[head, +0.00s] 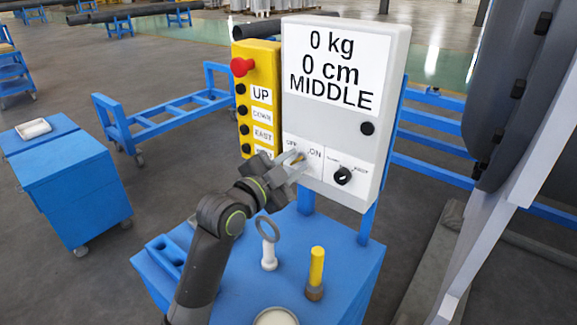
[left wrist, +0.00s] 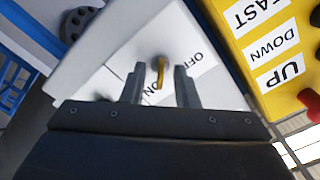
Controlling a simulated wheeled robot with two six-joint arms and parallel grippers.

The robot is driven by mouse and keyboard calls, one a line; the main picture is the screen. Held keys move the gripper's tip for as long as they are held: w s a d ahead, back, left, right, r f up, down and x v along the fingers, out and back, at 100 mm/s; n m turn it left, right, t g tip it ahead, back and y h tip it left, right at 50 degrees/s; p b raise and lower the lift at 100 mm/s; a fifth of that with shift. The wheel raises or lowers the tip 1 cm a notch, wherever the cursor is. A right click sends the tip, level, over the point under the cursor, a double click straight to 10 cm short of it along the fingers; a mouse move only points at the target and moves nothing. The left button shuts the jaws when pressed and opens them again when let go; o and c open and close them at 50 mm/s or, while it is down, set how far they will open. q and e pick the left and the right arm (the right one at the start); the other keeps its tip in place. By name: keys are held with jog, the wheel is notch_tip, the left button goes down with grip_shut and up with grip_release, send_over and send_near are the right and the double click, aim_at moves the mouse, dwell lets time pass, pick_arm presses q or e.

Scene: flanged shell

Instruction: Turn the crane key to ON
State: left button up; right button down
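The crane key (left wrist: 158,72) is a small yellow key in a round switch on the white control box (head: 372,60), between the OFF and ON labels. My left gripper (left wrist: 160,84) is at the switch, its two fingers apart on either side of the key. A gap shows between the key and each finger, so it does not look clamped. In the head view the left gripper (head: 293,164) partly covers the key and the OFF label. My right gripper is in neither view.
A yellow button panel (head: 262,60) with a red knob stands left of the box. A black selector knob (head: 343,176) sits to the right. Below is a blue cart (head: 345,275) bearing a ring-topped white piece (head: 269,250) and a yellow-handled tool (head: 316,268).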

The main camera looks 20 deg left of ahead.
pick_arm(q)
jog(key=p+v, duration=0.4)
jog(key=v, duration=1.3)
jog(key=shift+s+p, duration=0.2)
jog(key=shift+p, duration=0.1)
jog(key=shift+a, duration=0.1)
